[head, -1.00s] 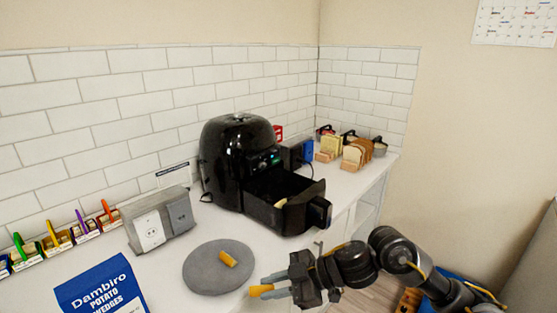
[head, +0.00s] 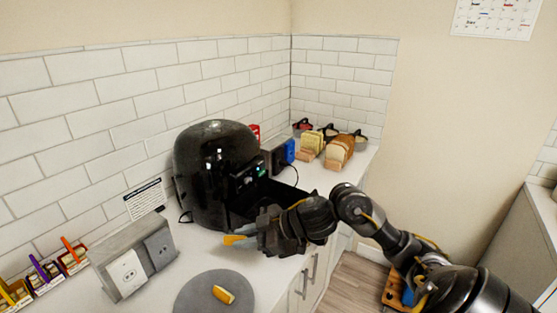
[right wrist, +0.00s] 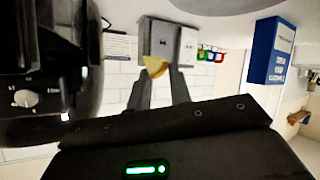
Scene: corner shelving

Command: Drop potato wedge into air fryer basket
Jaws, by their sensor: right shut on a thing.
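My right gripper (head: 246,240) is shut on a yellow potato wedge (head: 233,240), which sticks out from the fingertips. The wedge also shows between the fingertips in the right wrist view (right wrist: 155,66). The black air fryer (head: 213,165) stands against the tiled wall. A second wedge (head: 223,294) lies on the round grey plate (head: 192,294). My left gripper is not in view.
A socket box (head: 130,262) stands left of the plate, with coloured clips in small holders (head: 45,270) beyond it. Bread slices in racks (head: 335,150) stand at the far corner. The blue potato wedges box (right wrist: 268,50) shows in the right wrist view.

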